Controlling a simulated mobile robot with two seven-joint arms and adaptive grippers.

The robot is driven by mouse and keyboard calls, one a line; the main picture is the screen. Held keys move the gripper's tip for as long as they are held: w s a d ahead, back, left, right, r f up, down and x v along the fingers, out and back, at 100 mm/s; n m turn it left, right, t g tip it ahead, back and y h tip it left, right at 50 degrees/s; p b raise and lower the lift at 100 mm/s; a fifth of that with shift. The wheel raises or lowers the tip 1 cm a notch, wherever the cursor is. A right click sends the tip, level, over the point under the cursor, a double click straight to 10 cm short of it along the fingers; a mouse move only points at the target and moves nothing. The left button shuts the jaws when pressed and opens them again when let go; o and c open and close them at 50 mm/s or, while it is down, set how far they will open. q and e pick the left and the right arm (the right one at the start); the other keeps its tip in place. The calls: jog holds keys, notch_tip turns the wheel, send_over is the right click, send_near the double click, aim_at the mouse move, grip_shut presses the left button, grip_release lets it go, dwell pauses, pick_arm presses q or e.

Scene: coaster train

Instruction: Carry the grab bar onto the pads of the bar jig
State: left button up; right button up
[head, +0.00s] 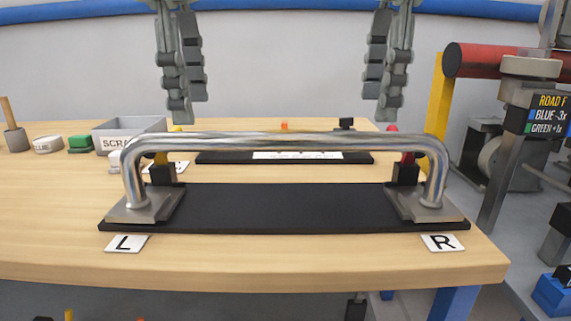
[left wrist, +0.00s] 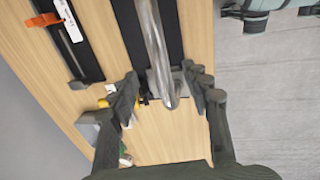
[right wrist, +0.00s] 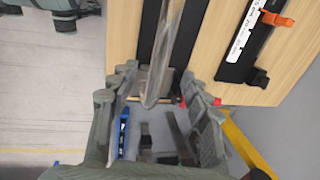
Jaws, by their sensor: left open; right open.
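The grab bar (head: 290,140) is a shiny metal tube with bent ends and flat feet. It stands upright on a long black board (head: 290,207) marked L and R, its feet at the two ends. My left gripper (head: 188,108) is open and empty, above the bar's left end. My right gripper (head: 381,107) is open and empty, above the right end. In the left wrist view the bar (left wrist: 157,45) runs between the open fingers; likewise the bar (right wrist: 165,50) in the right wrist view. I cannot tell which black board is the jig.
A second black board with a white strip (head: 298,156) lies behind, with an orange piece (head: 284,125). A grey scrap bin (head: 130,130) and a green block (head: 80,144) stand back left. Table's front edge is near.

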aim_at(197, 134)
pick_arm(q)
jog(key=f, duration=0.2)
jog(key=w+f, duration=0.1)
jog(key=f, duration=0.4)
jog(key=shift+w+f, duration=0.2)
jog(key=shift+w, duration=0.1)
pick_arm(e)
jog(key=f, duration=0.2)
jog(key=w+f, duration=0.1)
jog(key=f, duration=0.4)
jog(key=shift+w+f, duration=0.2)
jog(key=shift+w, duration=0.05)
pick_arm(q)
grip_shut()
pick_arm(e)
grip_shut()
